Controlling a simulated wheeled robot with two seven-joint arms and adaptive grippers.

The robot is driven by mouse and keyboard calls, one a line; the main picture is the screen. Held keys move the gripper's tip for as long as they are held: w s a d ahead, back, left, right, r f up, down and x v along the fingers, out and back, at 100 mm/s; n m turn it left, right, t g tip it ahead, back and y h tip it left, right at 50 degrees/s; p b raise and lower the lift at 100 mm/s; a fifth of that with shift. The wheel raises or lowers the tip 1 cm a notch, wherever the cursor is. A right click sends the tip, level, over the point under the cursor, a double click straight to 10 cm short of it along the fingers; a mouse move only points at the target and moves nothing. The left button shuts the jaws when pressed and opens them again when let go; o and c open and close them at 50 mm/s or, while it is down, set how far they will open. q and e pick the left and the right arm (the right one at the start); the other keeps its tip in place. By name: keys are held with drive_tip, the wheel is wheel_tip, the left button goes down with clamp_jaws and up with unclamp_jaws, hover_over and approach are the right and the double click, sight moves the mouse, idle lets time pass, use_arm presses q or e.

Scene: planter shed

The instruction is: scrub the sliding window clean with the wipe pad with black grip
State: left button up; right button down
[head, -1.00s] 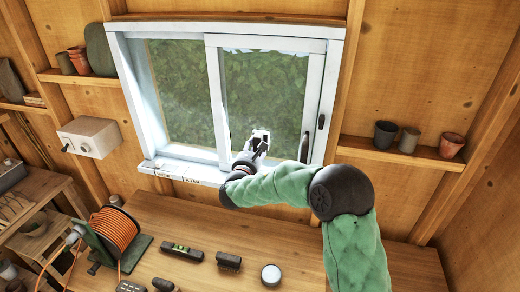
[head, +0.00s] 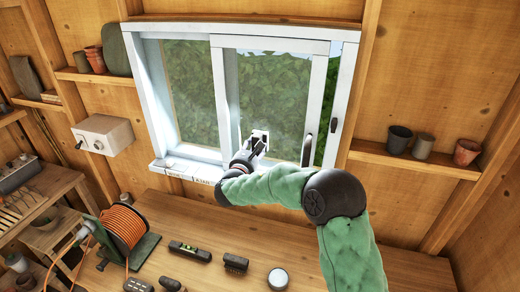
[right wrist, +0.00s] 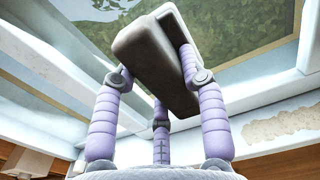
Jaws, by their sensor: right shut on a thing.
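The sliding window has a white frame (head: 140,95) and a sliding pane (head: 285,95) in front on the right side. A narrow strip of open greenery shows between the pane's right edge and the frame. My right gripper (head: 254,146) is at the lower left of the sliding pane. It is shut on the wipe pad (head: 261,135), which shows pale in the head view. In the right wrist view the pad (right wrist: 150,55) is a dark grey-brown block between the fingers, tilted, close to the glass. I cannot tell whether it touches. My left gripper is out of view.
The bench below holds an orange cable reel (head: 122,232), a spirit level (head: 189,251), a brush (head: 235,263) and a round tin (head: 278,279). Pots (head: 399,139) stand on the right shelf. A white box (head: 103,134) is on the wall left of the window.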

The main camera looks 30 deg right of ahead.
drive_tip(key=shift+w+a, duration=0.3)
drive_tip(key=shift+w, duration=0.05)
drive_tip(key=shift+s+d+f+b, duration=0.1)
drive_tip(key=shift+s+d+b, duration=0.15)
drive_tip(key=shift+s+b, duration=0.05)
drive_tip(key=shift+s+d+b, duration=0.6)
drive_tip(key=shift+s+d, duration=0.25)
drive_tip(key=shift+s, duration=0.3)
drive_tip(key=shift+s+d+b, duration=0.8)
drive_tip(key=shift+s+d, duration=0.4)
drive_tip(key=shift+s, duration=0.05)
